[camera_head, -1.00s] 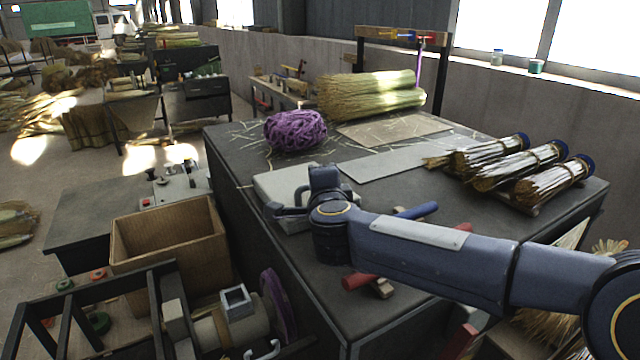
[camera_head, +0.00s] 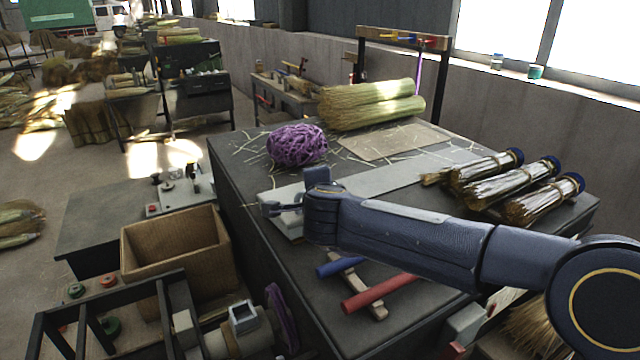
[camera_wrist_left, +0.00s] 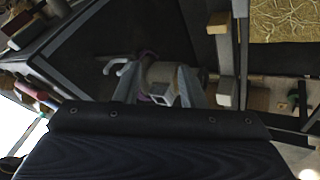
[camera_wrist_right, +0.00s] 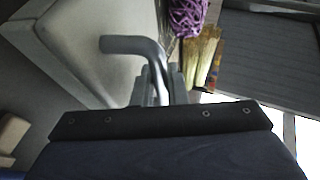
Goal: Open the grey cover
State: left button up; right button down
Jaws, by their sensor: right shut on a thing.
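The grey cover (camera_head: 288,227) is a pale flat block at the near left edge of the dark table, partly hidden behind my right wrist. In the right wrist view the cover (camera_wrist_right: 90,45) fills the upper left, with a bent metal handle (camera_wrist_right: 125,45). My right gripper (camera_head: 272,209) is at the cover's left side, and its fingers (camera_wrist_right: 160,85) are shut on the handle. Whether the cover is lifted is not clear. My left gripper (camera_wrist_left: 160,85) shows only in the left wrist view; its fingers are apart and empty, with the winding machine (camera_wrist_left: 160,75) beyond.
On the table are a purple twine bundle (camera_head: 297,146), straw bundles (camera_head: 370,103), several wrapped brooms (camera_head: 535,205), and blue (camera_head: 340,266) and red (camera_head: 378,293) handles near my right arm. A wooden box (camera_head: 180,250) and the machine (camera_head: 240,325) stand left of the table.

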jog(key=shift+w+a+r, duration=0.25)
jog(key=shift+r, duration=0.4)
jog(key=w+r, duration=0.1)
jog(key=w+a+r, duration=0.1)
jog(key=shift+a+r, duration=0.15)
jog(key=shift+r, duration=0.25)
jog(key=shift+w+a+r+n+g+h, duration=0.3)
jog(key=shift+w+a+r+g+h, duration=0.15)
jog(key=shift+w+r+g, duration=0.3)
jog(key=c, duration=1.5)
grip_release()
jog(key=shift+o, duration=0.2)
jog(key=shift+s, duration=0.1)
